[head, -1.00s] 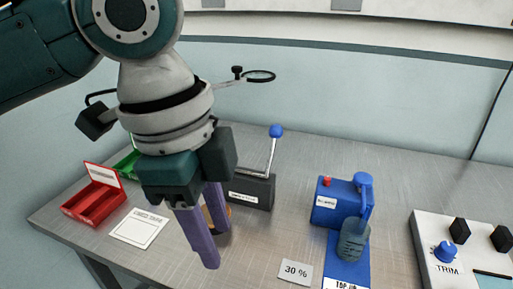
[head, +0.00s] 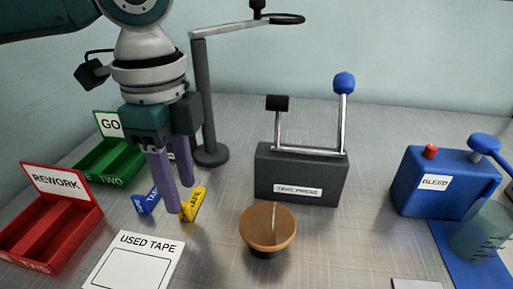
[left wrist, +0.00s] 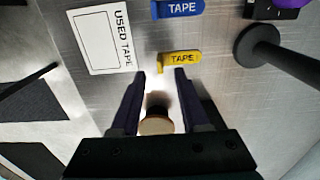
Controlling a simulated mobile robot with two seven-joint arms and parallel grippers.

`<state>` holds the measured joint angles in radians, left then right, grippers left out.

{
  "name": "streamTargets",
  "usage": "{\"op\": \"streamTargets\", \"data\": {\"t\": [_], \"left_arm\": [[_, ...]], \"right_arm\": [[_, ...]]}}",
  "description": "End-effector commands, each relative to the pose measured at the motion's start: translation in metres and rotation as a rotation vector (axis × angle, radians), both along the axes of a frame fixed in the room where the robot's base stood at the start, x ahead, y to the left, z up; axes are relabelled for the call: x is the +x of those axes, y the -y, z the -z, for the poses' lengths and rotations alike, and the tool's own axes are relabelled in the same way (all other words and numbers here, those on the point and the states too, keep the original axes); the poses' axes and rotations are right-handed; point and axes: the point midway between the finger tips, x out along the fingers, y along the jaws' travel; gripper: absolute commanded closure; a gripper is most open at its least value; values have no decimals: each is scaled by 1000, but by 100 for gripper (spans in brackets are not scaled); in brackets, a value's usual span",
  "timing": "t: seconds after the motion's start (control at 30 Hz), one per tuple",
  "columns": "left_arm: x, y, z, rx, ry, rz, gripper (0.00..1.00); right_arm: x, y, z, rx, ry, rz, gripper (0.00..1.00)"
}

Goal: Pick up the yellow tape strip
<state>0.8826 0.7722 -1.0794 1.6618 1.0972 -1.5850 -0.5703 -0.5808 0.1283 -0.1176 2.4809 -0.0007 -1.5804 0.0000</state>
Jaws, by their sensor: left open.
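The yellow tape strip (head: 194,204) lies on the table just right of my left gripper's fingertips in the head view, and is labelled TAPE. In the left wrist view the yellow tape strip (left wrist: 180,60) lies beyond the fingertips, near the right finger. My left gripper (head: 178,198) points down with its purple fingers apart and nothing between them; it also shows in the left wrist view (left wrist: 160,73). A blue tape strip (head: 148,200) lies left of the fingers, partly hidden by them. My right gripper is in neither view.
A grey stand (head: 207,110) rises behind the gripper. The USED TAPE card (head: 130,268), red tray (head: 50,225) and green tray (head: 115,160) are to the left.

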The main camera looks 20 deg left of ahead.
Motion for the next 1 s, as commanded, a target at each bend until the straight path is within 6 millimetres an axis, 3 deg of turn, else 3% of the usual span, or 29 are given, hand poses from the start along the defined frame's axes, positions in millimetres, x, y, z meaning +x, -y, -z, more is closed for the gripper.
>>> {"op": "streamTargets", "data": {"t": [0.23,0.53,0.9,1.0], "left_arm": [[-1,-2,39,1,-2,-1,55],[-1,-2,43,1,-1,1,56],[-1,-2,43,1,0,0,98],[-1,-2,43,1,0,0,100]], "right_arm": [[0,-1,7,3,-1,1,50],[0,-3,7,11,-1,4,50],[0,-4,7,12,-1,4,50],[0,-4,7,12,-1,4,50]]}}
